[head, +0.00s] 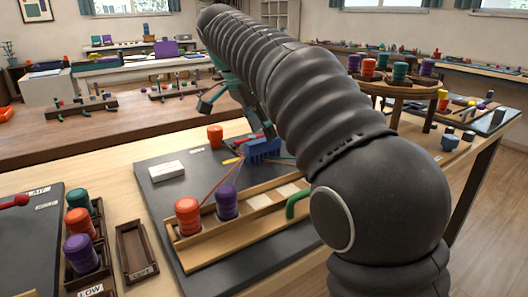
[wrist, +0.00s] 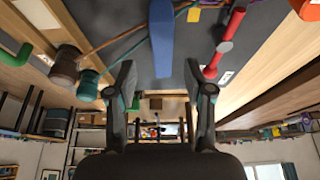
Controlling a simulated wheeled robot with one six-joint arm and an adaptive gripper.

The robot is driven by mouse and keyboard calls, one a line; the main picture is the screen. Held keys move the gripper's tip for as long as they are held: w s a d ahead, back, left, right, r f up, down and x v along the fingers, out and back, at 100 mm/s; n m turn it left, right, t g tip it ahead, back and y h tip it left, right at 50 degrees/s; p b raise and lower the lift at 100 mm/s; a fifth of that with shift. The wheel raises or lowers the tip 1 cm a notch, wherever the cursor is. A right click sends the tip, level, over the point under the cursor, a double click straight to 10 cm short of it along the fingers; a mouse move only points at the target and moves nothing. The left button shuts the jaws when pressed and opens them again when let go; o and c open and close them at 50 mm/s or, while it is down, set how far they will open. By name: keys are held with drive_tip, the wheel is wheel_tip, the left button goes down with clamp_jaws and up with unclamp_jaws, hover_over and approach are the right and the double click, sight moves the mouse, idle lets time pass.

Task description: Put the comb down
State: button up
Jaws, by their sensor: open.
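The blue comb (head: 262,150) is on or just above the dark mat (head: 170,205), behind the wooden rail (head: 225,240). It shows in the wrist view as a blue bar (wrist: 162,38) at the top middle, beyond my fingertips. My gripper (wrist: 160,80) is open, with nothing between its fingers. In the head view my gripper (head: 222,92) is above and left of the comb, partly hidden by my arm. Cords run from the red spool (head: 188,217) and purple spool (head: 227,203) toward the comb. Whether the comb rests flat is unclear.
A red-handled tool (wrist: 227,40) lies right of the comb in the wrist view. A white block (head: 167,171) and an orange spool (head: 215,136) are nearby. A tray of spools (head: 80,250) stands front left. A round spool stand (head: 390,82) is back right.

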sight(263, 139)
drive_tip(key=shift+a+b+x, duration=0.15)
drive_tip(key=shift+b+x, duration=0.1)
drive_tip(key=shift+x, duration=1.3)
drive_tip(key=shift+a+b+x, duration=0.15)
drive_tip(key=shift+b+x, duration=0.05)
drive_tip(key=shift+x, duration=1.35)
drive_tip(key=shift+s+f, duration=0.1)
clamp_jaws()
